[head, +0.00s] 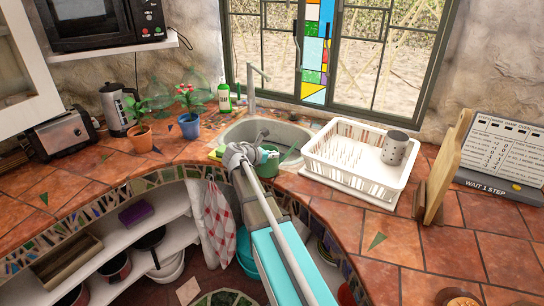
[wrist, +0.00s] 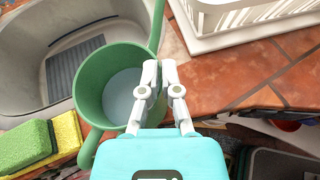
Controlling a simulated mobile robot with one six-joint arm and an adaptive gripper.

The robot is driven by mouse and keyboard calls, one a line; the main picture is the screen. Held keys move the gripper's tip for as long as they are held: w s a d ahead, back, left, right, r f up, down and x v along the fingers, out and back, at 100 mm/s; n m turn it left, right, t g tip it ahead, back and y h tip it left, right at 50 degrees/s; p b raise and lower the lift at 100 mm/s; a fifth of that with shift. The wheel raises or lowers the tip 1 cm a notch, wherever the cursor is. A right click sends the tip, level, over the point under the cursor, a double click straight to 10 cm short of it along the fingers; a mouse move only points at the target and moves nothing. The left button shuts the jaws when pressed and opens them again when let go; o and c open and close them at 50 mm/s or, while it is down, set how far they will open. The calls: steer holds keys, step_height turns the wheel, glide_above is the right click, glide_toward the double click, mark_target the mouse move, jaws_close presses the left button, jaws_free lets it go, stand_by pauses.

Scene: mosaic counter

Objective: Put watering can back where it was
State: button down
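The green watering can (wrist: 103,96) is at the front right of the sink, beside my gripper. In the wrist view I look down into its open top and see a pale blue-grey inside; its spout rises at the upper right. In the head view the can (head: 269,160) is partly hidden by my gripper (head: 247,150). My gripper (wrist: 160,72) has its fingers close together at the can's right rim, one on each side, so it appears shut on the wall. Whether the can's base touches the counter is hidden.
The sink (wrist: 45,50) lies behind and left of the can. A green and yellow sponge pair (wrist: 40,145) lies left of it. A white dish rack (head: 350,165) with a grey cup (head: 394,148) stands to the right. Potted plants (head: 189,125) stand left; the front right counter is mostly clear.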

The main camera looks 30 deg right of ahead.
steer(key=c, duration=0.8)
jaws_free()
steer(key=shift+r, duration=0.1)
steer(key=p+v, duration=0.4)
steer(key=v, duration=0.8)
steer(key=shift+p, duration=0.4)
